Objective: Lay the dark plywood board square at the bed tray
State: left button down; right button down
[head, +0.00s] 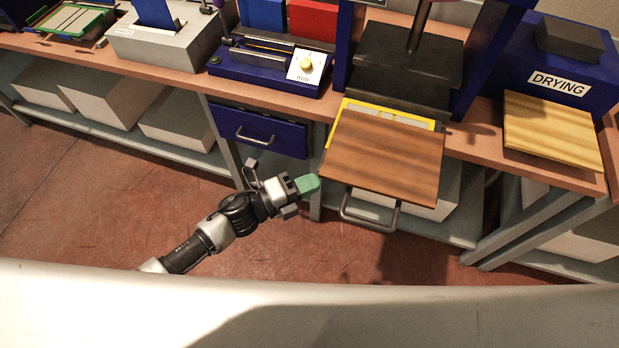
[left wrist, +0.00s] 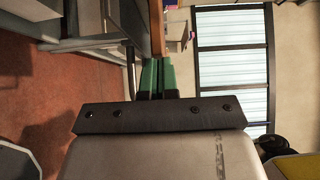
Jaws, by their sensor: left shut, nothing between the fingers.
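The dark plywood board (head: 384,155) is a brown, striped square panel at the front of the press. It lies over the bed tray (head: 431,125), whose yellow back edge and grey inner pads show behind it. The board sits slightly turned against that yellow edge and covers the rest of the tray. My left gripper (head: 309,185) is shut and empty, its green fingertips just left of the board's front left corner. I cannot tell if they touch it. The green fingers also show together in the left wrist view (left wrist: 157,76). My right gripper is not in view.
A grey pull handle (head: 369,218) hangs below the board. The black press plate (head: 408,58) stands above and behind.

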pick_arm(q)
jog(key=shift+w, duration=0.2)
jog(key=w, duration=0.2)
jog(key=w+d+b, duration=0.1)
jog(key=w+b, duration=0.1)
jog(key=w, duration=0.1)
jog(key=shift+w+d, duration=0.3)
jog(key=shift+d, duration=0.05)
jog(key=shift+s+a+f, duration=0.1)
